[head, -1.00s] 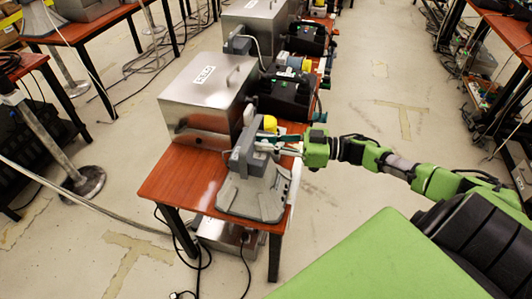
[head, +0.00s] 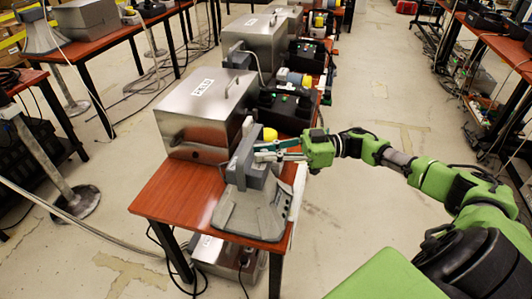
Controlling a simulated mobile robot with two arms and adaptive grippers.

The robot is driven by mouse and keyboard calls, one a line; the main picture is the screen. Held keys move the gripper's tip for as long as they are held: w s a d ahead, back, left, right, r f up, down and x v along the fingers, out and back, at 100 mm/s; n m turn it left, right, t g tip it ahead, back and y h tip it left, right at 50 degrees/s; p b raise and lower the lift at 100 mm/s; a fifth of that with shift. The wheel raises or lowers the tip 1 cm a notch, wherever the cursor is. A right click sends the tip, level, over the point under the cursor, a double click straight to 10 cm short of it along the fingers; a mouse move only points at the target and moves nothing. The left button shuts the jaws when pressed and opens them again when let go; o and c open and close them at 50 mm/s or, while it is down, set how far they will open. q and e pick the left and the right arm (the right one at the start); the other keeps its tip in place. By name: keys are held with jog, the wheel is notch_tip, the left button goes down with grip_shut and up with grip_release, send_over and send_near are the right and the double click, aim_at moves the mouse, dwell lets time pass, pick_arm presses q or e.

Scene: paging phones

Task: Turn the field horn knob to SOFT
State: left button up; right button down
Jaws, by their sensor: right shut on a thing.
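The grey field horn (head: 248,212) stands at the near right corner of the red-brown table (head: 180,200), with its wide flared end down and a grey box part on top. My right gripper (head: 262,152) reaches in from the right, with its fingers at the upper right side of the horn's box part. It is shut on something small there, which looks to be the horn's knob. The knob itself is hidden by the fingers, so its setting cannot be read. My left gripper is not in view.
A steel case (head: 205,108) with a handle and label stands behind the horn. A yellow round part (head: 270,134) and a black device (head: 285,108) are close beyond my gripper. A base pole (head: 75,200) stands left. The floor right of the table is clear.

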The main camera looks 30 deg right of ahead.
jog(key=shift+a+f, duration=0.15)
jog(key=c, duration=2)
grip_release()
jog(key=shift+w+a, duration=0.1)
jog(key=v, duration=1.2)
